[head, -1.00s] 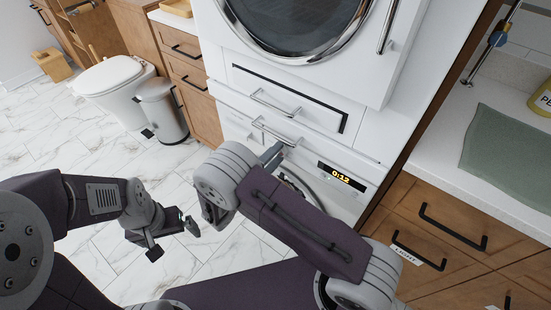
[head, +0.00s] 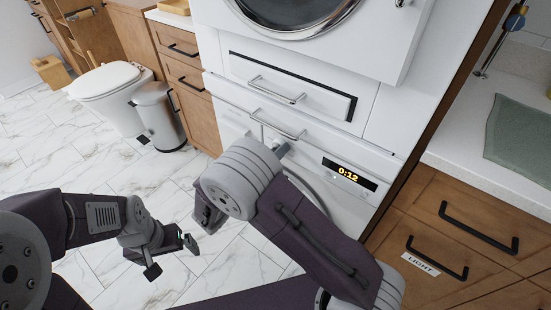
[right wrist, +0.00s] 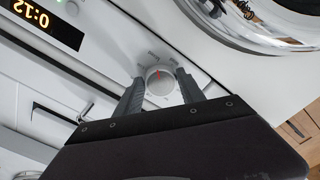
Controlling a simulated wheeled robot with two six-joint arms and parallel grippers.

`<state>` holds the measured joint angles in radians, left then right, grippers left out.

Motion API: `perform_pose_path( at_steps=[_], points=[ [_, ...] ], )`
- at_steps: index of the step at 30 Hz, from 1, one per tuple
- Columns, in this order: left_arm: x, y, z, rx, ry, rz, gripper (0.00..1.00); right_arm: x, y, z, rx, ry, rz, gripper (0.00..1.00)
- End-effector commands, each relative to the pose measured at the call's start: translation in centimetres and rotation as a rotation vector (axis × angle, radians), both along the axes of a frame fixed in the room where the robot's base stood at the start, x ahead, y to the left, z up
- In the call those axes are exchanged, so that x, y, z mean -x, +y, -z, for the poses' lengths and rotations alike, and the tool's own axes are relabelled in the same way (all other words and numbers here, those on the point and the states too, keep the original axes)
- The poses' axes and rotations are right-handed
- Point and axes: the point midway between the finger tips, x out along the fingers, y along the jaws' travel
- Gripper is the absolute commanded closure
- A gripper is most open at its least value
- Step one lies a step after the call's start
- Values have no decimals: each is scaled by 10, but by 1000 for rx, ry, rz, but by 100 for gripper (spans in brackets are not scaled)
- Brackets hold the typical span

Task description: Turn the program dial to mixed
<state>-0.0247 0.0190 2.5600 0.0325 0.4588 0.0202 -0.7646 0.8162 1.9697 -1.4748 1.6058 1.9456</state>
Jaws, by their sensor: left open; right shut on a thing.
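The program dial (right wrist: 154,88) is a small round pale knob with a red mark, on the white washing machine front (right wrist: 100,62). In the right wrist view it sits between the two dark fingers of my right gripper (right wrist: 158,82), which is shut on it. In the head view my right arm hides the dial and most of that gripper. The lit display (head: 348,174) reads 0:12; it also shows upside down in the right wrist view (right wrist: 32,20). My left gripper (head: 171,256) is open and empty above the floor.
A drawer with a bar handle (head: 277,90) and a round-door machine (head: 297,15) are above the washer. Wooden drawers (head: 455,225), one labelled LIGHT, stand close on the right. A bin (head: 160,115) and toilet (head: 108,80) stand left. Marble floor is clear between.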

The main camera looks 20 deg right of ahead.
Motion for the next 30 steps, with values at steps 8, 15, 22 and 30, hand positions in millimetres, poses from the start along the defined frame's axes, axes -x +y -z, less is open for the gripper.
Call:
perform_pose_path(
  at_steps=[8,15,22,30],
  points=[
    [0,0,8,0,0,0,0,-2,0,-3,-30,-50,-2,94],
    [0,0,8,0,0,0,0,-1,0,-4,-33,-54,-3,94],
    [0,0,8,0,0,0,0,-1,0,-4,-32,-54,-1,40],
    [0,0,8,0,0,0,0,-1,0,-2,-33,-48,-1,34]
  ],
)
